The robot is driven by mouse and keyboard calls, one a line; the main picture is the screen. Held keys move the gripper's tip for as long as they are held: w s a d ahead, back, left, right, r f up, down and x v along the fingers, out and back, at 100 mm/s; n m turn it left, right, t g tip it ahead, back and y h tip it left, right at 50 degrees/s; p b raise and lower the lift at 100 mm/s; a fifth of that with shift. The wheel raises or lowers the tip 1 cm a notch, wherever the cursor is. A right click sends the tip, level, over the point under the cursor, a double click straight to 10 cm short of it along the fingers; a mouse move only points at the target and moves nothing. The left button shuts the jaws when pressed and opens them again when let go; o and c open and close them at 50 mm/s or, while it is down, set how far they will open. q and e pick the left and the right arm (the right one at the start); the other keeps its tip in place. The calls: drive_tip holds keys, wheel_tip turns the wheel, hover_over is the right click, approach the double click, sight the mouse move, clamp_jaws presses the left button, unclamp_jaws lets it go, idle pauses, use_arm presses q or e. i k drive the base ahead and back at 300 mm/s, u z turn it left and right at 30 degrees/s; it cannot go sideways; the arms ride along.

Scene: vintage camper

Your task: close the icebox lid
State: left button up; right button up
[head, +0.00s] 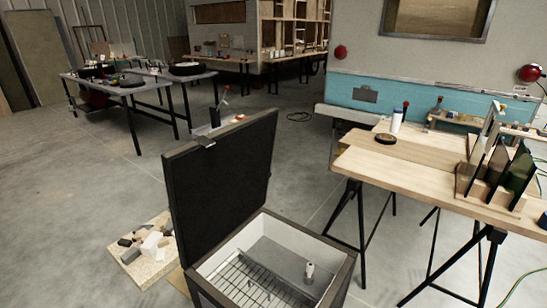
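The icebox (341,271) stands at the bottom centre of the head view, its lower part cut off by the frame edge. Its dark lid (222,183) stands open, nearly upright, along the left side of the box, with a small metal latch piece on its top edge. Inside the pale interior are a wire rack (250,283), a grey panel and a small white cylinder (309,272). Neither of my grippers shows in this view.
A wooden trestle table (430,172) stands close on the right, with a rack of dark panels (497,178) and a white bottle (396,122). A board with loose blocks (147,249) lies on the floor left of the lid. Open floor extends left.

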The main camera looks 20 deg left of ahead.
sight(215, 180)
drive_tip(key=u, duration=0.7)
drive_tip(key=k, duration=0.9)
drive_tip(key=u, duration=0.85)
drive_tip(key=k, duration=0.35)
drive_tip(key=u, duration=0.75)
drive_tip(key=i, duration=1.95)
drive_tip(key=z, duration=0.35)
drive_tip(key=i, duration=1)
drive_tip(key=z, duration=1.7)
drive_tip(key=i, duration=0.85)
drive_tip(key=z, duration=0.85)
